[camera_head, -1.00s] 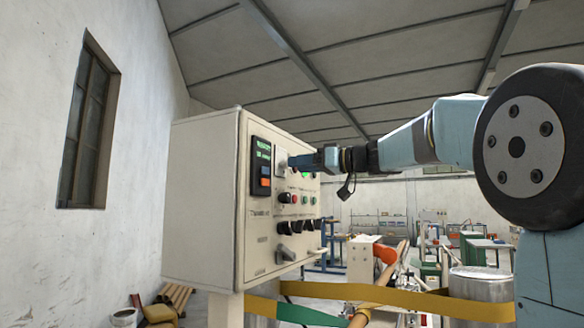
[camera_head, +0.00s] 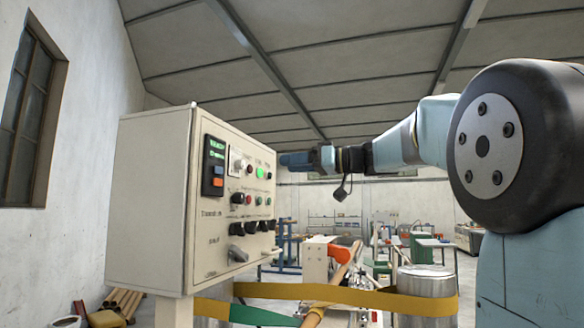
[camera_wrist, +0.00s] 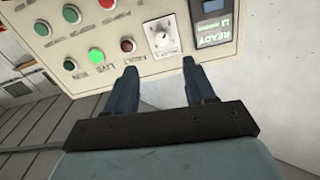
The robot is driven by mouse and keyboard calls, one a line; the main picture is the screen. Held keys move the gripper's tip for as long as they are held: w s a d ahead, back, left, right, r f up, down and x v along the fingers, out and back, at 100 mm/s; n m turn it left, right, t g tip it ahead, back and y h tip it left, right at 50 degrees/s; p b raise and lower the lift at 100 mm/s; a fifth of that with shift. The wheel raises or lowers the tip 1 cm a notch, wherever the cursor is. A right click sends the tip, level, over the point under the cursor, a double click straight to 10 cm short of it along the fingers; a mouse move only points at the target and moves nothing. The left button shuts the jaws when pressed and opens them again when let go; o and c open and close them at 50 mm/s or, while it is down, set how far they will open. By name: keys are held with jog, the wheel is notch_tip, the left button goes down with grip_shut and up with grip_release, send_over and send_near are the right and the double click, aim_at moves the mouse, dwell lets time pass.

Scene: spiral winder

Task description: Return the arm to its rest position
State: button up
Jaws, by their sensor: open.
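My gripper (camera_head: 292,159) is at the end of my arm, to the right of the control panel box (camera_head: 150,200) in the head view. In the wrist view my gripper (camera_wrist: 168,82) has two dark blue fingers spread apart with nothing between them. Beyond the fingertips is the panel face with a selector knob (camera_wrist: 163,40), a lit green button (camera_wrist: 96,56) and a display reading READY (camera_wrist: 212,15). In the head view the fingertips look apart from the panel face. The arm is stretched out level from the large shoulder joint at the right.
A yellow band (camera_head: 345,294) and a green band (camera_head: 262,316) run low across the front, near a metal drum (camera_head: 427,282). A white wall with a window stands at the left. Workbenches stand far back.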

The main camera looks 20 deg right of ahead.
jog(key=shift+f, duration=0.1)
jog(key=s+a+f+m+g+h, duration=0.2)
jog(key=s+f+m+h, duration=0.15)
jog(key=s+f, duration=0.55)
jog(key=s+a+f+m+g+h, duration=0.1)
jog(key=s+f+m+h, duration=0.3)
jog(key=f, duration=0.9)
jog(key=s+d+f+m+h, duration=0.1)
jog(key=s+d+f+h, duration=0.1)
jog(key=s+f, duration=0.4)
jog(key=s+d+f+m+g+h, duration=0.1)
jog(key=s+d+f+h, duration=0.2)
jog(key=f, duration=0.9)
jog(key=s+h, duration=0.2)
jog(key=s, duration=0.2)
jog(key=shift+s+m, duration=0.25)
jog(key=shift+m, duration=0.1)
